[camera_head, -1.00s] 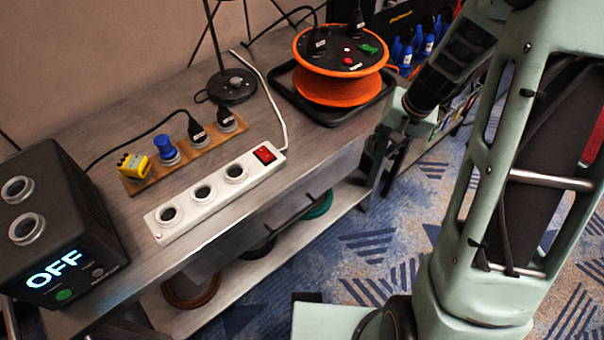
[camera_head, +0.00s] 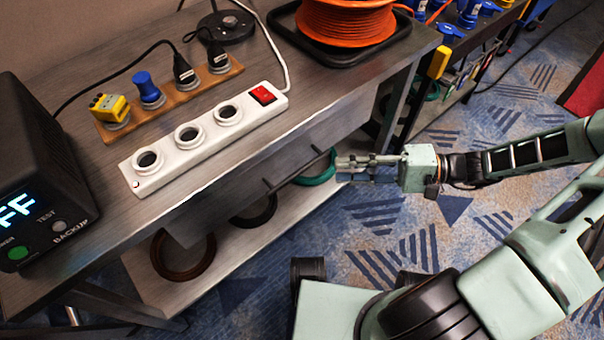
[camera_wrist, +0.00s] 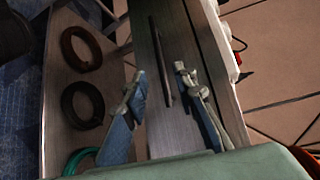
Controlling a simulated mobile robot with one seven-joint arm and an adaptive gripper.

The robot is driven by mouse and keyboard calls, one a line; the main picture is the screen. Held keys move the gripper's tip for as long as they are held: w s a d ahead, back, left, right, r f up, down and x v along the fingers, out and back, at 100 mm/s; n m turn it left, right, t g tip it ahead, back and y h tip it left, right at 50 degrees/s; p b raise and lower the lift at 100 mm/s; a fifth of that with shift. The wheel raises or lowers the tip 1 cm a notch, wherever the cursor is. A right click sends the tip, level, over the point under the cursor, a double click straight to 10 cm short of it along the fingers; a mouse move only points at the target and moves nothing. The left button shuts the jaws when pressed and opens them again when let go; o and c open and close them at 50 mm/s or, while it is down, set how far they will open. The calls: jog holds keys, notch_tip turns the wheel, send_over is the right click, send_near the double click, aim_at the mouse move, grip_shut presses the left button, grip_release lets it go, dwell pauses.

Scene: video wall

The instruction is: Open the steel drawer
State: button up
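The steel drawer (camera_head: 280,162) sits under the top of the grey workbench, its front facing the open floor. It looks shut. Its dark bar handle (camera_head: 300,172) runs along the front. My gripper (camera_head: 340,166) is at the right end of the handle in the head view, with its fingers pointing at the drawer front. In the wrist view my gripper (camera_wrist: 165,85) is open, one finger on each side of the handle (camera_wrist: 160,62), which lies ahead between them. The drawer front (camera_wrist: 178,125) fills the middle of that view. I cannot tell whether a finger touches the handle.
A white power strip (camera_head: 205,137), a wooden plug board (camera_head: 185,98), a black power box (camera_head: 35,170) and an orange cable reel (camera_head: 345,22) stand on the bench. Coils, including a green one (camera_head: 318,172), lie on the shelf below.

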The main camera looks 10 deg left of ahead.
aim_at(301, 170)
jog(key=a, duration=0.3)
jog(key=a+f+b, duration=0.1)
jog(key=a, duration=0.3)
jog(key=s+a+b, duration=0.1)
jog(key=a, duration=0.2)
jog(key=shift+a+f, duration=0.25)
grip_shut()
